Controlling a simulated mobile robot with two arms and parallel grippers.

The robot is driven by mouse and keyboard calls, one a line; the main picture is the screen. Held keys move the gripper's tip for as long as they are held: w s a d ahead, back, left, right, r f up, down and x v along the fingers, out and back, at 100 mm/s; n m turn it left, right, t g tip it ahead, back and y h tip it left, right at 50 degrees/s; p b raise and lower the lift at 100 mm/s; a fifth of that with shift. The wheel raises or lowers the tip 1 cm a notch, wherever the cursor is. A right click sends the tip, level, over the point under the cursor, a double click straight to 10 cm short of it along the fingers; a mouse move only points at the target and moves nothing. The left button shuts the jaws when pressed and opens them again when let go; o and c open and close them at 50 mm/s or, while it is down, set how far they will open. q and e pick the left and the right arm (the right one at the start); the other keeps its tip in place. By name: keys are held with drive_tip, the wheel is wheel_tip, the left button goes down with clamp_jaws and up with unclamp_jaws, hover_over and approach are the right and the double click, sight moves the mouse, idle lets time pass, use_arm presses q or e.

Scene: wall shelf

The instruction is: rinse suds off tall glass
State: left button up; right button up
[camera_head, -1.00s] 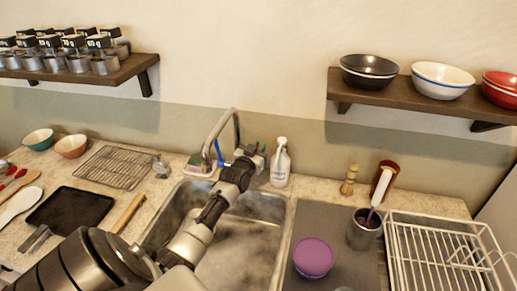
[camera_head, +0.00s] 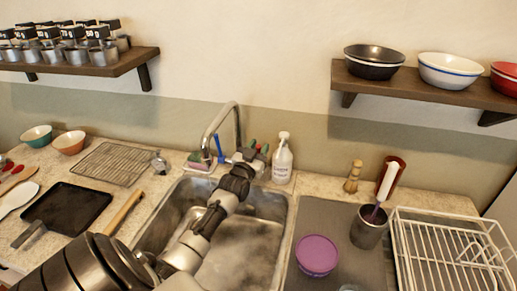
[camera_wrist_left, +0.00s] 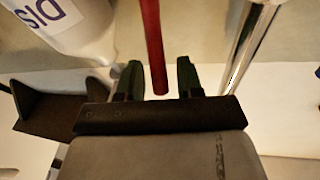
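No tall glass with suds can be made out in either view. The sink (camera_head: 240,258) is in the middle of the head view, with the chrome faucet (camera_head: 207,135) arching at its back edge. My left gripper (camera_head: 256,152) is over the back of the sink, near the faucet's base. In the left wrist view my left gripper (camera_wrist_left: 158,78) is open, its two dark green fingers apart on either side of a red rod (camera_wrist_left: 152,35). The rod looks like the faucet's lever. I cannot tell whether a finger touches it. My right gripper is not in view.
A white soap bottle (camera_head: 282,160) stands close right of my left gripper. A purple lid or bowl (camera_head: 317,255) and a grey cup (camera_head: 367,230) sit on the mat (camera_head: 325,215). A white dish rack (camera_head: 450,218) is at right. A black tray (camera_head: 65,211) lies at left.

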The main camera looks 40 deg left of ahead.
use_arm(q)
drive_tip(key=b+v, duration=0.1)
drive_tip(key=v, duration=0.9)
drive_tip(key=shift+s+b, duration=0.4)
drive_tip(key=shift+d+f, duration=0.1)
